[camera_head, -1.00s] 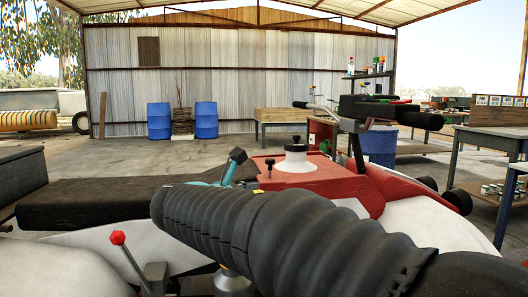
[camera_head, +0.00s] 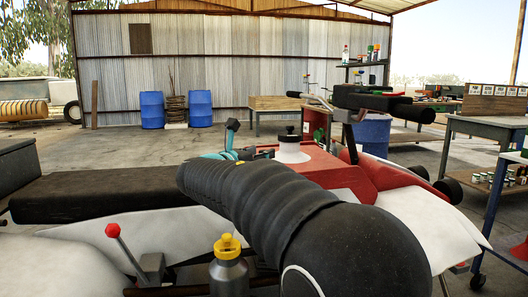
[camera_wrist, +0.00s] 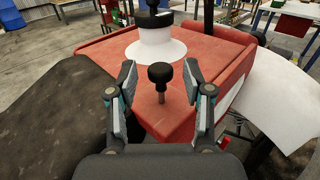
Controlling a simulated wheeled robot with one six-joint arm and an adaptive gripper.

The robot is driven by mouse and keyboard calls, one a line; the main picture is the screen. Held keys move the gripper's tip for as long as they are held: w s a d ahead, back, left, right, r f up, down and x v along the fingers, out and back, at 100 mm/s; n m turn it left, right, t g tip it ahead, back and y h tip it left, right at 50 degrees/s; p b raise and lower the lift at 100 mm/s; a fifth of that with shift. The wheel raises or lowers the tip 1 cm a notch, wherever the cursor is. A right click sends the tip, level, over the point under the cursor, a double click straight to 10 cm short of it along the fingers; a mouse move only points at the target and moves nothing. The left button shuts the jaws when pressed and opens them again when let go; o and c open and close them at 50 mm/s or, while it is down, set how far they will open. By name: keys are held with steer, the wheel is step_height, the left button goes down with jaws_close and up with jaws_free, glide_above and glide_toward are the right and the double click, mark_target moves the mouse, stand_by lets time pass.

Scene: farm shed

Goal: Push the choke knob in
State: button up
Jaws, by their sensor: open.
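The choke knob (camera_wrist: 161,76) is a small black round knob on a thin metal stem, in the middle of the wrist view. The stem shows, so the knob stands out from the red body panel (camera_wrist: 176,117). My gripper (camera_wrist: 160,72) is open, with one finger on each side of the knob and a clear gap to it on both sides. In the head view my gripper (camera_head: 245,153) is small, at the left edge of the red body (camera_head: 323,165); the knob is hidden or not distinct there.
A black-capped white filler neck (camera_wrist: 155,37) stands just beyond the knob. The black seat (camera_head: 95,190) lies left. A red-tipped lever (camera_head: 113,231) and a yellow-capped bottle (camera_head: 229,263) are in front. Handlebars (camera_head: 372,103) rise at the right.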

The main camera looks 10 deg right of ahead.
steer(key=shift+x, duration=1.2)
jaws_close()
steer(key=shift+f+b, duration=0.6)
steer(key=shift+f, duration=0.8)
jaws_free()
